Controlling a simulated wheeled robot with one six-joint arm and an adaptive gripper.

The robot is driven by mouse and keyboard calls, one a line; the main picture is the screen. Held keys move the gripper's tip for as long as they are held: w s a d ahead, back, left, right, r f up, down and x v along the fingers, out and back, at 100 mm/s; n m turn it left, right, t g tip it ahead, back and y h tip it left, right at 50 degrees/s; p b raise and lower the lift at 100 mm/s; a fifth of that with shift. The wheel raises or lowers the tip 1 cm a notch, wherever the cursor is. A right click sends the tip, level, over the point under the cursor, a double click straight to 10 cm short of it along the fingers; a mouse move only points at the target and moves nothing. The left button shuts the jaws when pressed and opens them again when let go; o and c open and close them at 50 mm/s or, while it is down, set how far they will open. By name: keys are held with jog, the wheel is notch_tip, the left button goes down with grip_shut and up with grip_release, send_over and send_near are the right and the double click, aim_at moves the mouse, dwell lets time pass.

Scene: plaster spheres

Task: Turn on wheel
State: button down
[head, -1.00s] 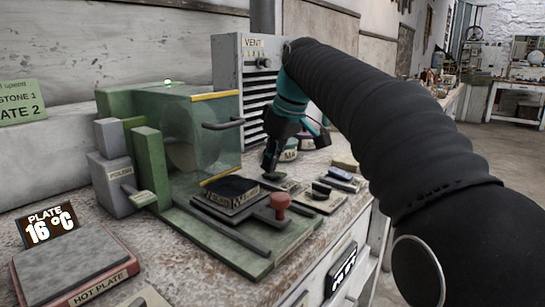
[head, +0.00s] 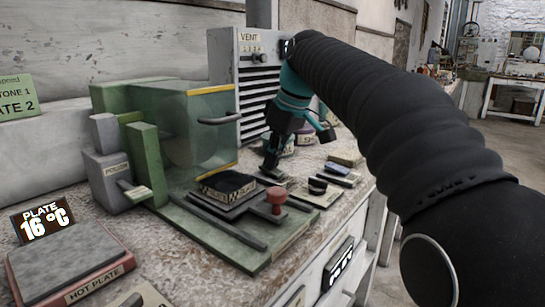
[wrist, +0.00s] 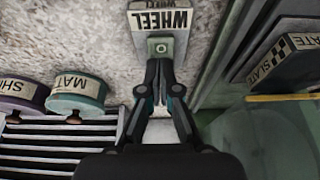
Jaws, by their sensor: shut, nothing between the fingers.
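A small block labelled WHEEL (wrist: 160,20) shows at the top of the wrist view, with a green ring-marked button (wrist: 161,47) on its near part. My gripper (wrist: 160,80) is shut and empty, its tips pointing at the button in that view; I cannot tell whether they touch it. In the head view my gripper (head: 269,162) points down low over the bench, behind the red knob, and hides much of what lies under it. A pale round wheel (head: 184,142) shows dimly behind the clear guard of the green machine (head: 150,165).
The SLATE block (head: 228,185) and red knob (head: 276,197) stand near my gripper. The vent box (head: 249,70) is behind it, with labelled round tubs, MA (wrist: 78,97) and SHI (wrist: 22,92), beside the vent. A hot plate (head: 68,262) is at the front left.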

aim_at(276, 170)
jog(key=shift+r+p, duration=0.45)
jog(key=shift+r, duration=0.05)
jog(key=p+v, duration=0.3)
jog(key=shift+w+a+r, duration=0.15)
jog(key=shift+r, duration=0.35)
jog(key=v, duration=0.9)
jog(key=shift+w+a+r, duration=0.25)
jog(key=shift+a, duration=0.2)
jog(key=b+x, duration=0.1)
jog(key=x, duration=0.3)
jog(key=b+x, duration=0.1)
jog(key=x, duration=0.4)
jog(key=b+x, duration=0.1)
jog(key=x, duration=0.4)
jog(key=shift+s+d+f, duration=0.15)
jog(key=shift+s+d, duration=0.15)
jog(key=shift+d, duration=0.1)
